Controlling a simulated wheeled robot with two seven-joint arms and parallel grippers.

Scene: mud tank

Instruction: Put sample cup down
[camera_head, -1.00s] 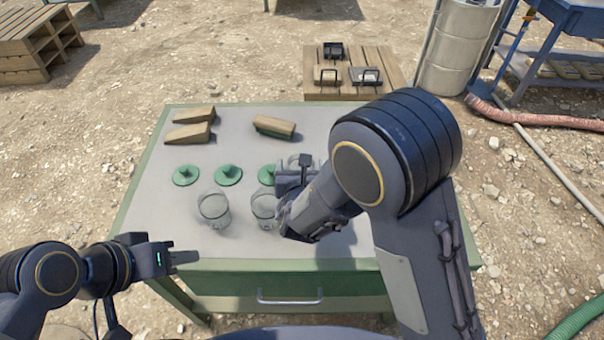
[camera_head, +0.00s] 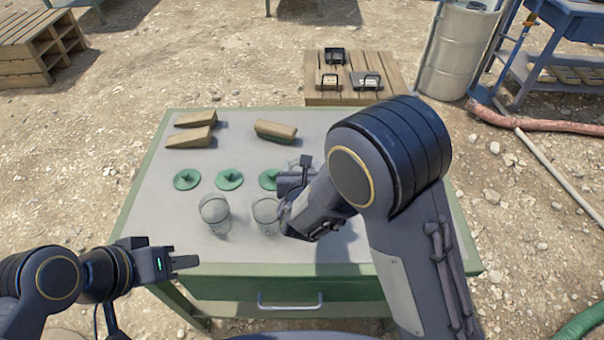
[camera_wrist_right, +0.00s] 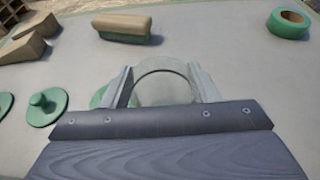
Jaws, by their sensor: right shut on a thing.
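My right gripper (camera_wrist_right: 163,92) is shut on a clear sample cup (camera_wrist_right: 165,88), whose round rim shows between the fingers in the right wrist view. In the head view this cup is mostly hidden behind the gripper (camera_head: 297,180); I cannot tell whether its base touches the table. Two other clear cups stand on the table's near part, one at left (camera_head: 214,213) and one (camera_head: 266,215) just left of my right gripper. My left gripper (camera_head: 186,262) is over the table's near left edge, apart from the cups; its finger gap cannot be made out.
Green knobbed lids (camera_head: 230,179) lie in a row on the grey-topped table (camera_head: 150,225). Two wooden wedges (camera_head: 190,138) and a wood-backed brush-like block (camera_head: 275,131) lie behind them. A green ring (camera_wrist_right: 289,23) lies at the far right. The table's near left is clear.

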